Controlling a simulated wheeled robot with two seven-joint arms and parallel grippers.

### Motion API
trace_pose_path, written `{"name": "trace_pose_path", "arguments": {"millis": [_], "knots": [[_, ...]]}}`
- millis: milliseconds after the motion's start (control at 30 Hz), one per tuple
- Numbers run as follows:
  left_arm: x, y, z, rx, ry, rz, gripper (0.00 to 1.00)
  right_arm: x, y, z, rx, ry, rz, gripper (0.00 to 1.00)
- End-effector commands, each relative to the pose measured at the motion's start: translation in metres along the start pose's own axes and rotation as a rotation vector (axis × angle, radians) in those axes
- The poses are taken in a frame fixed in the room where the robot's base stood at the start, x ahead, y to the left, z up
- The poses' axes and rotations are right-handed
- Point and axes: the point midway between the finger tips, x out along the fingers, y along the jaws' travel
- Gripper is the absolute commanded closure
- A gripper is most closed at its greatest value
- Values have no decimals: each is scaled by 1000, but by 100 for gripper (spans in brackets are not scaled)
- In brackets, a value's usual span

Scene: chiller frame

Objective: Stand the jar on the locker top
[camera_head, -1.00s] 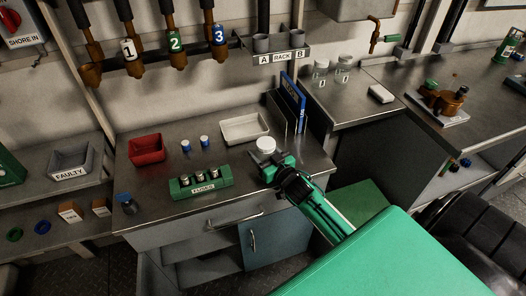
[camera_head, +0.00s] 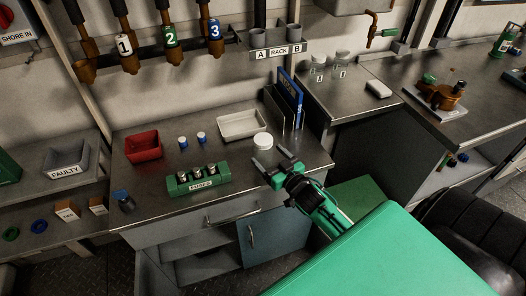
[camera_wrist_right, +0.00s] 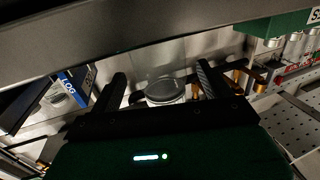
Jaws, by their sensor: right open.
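A small jar with a white lid (camera_head: 262,141) stands upright on the steel counter (camera_head: 150,195), near its right end. In the right wrist view the jar (camera_wrist_right: 165,91) appears beyond and between my fingers. My right gripper (camera_head: 271,158) is open, just in front of the jar, with its fingers pointing towards it and nothing held. Two clear jars with white lids (camera_head: 318,63) (camera_head: 343,57) stand on the bench at the back right. No surface is labelled as the locker top; the counter sits above a blue-grey door (camera_head: 275,240). My left gripper is out of view.
Bare counter lies between fuse block and gripper.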

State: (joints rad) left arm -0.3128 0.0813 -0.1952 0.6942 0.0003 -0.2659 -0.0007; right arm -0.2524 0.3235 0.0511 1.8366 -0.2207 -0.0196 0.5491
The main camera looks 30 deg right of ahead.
Motion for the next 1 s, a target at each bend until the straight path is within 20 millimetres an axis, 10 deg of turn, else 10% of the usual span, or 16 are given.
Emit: {"name": "trace_pose_path", "arguments": {"millis": [400,1000], "knots": [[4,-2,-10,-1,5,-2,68,-59,0,0,0,0,0,19],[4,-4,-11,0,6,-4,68,-66,0,-1,0,1,0,19]]}}
